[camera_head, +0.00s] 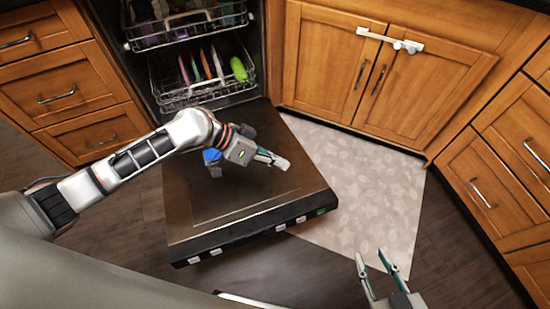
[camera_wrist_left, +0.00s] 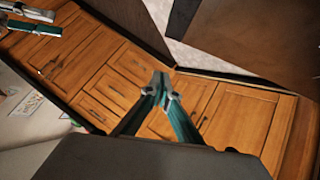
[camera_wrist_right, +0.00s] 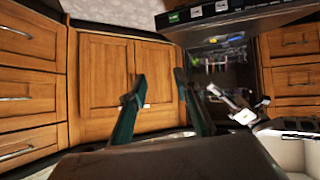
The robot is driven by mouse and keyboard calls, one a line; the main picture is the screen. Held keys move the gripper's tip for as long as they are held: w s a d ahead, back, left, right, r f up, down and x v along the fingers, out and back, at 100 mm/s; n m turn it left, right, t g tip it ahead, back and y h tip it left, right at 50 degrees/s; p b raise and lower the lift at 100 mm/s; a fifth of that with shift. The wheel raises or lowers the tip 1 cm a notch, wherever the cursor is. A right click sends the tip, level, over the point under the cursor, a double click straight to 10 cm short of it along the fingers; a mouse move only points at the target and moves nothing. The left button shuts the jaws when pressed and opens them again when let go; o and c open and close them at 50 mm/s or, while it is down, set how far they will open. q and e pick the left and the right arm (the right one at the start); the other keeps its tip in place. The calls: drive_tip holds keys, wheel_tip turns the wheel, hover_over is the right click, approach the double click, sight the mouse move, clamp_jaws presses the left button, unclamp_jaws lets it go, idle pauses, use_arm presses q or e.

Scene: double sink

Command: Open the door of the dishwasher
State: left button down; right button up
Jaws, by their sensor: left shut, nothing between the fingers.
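The dishwasher door (camera_head: 240,195) is folded down and lies open, roughly level, in front of the dishwasher in the head view. Its control edge with buttons (camera_head: 255,232) faces the front. My left gripper (camera_head: 277,161) is shut and empty, over the door's inner face towards its right side. I cannot tell whether it touches the door. It also shows shut in the left wrist view (camera_wrist_left: 160,85). My right gripper (camera_head: 372,262) is open and empty, at the bottom right, in front of the patterned mat and apart from the door. The right wrist view shows its spread fingers (camera_wrist_right: 160,85).
Two dishwasher racks hold dishes: an upper rack (camera_head: 190,27) and a lower rack (camera_head: 190,90) with plates and a green item. A patterned mat (camera_head: 370,195) covers the floor beside the door.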

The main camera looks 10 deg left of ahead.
use_arm(q)
drive_tip(key=d+f+b, duration=0.2)
drive_tip(key=d+f, duration=0.3)
drive_tip(key=f, duration=0.2)
drive_tip(key=shift+s, duration=0.4)
use_arm(e)
drive_tip(key=shift+w+a+r+m+y, duration=0.15)
drive_tip(key=shift+w+a+r+y, duration=0.15)
drive_tip(key=shift+a, duration=0.3)
drive_tip(key=shift+w+a+r+m+y, duration=0.15)
drive_tip(key=shift+a+r, duration=0.2)
drive_tip(key=shift+a, duration=0.25)
use_arm(q)
drive_tip(key=shift+f, duration=0.1)
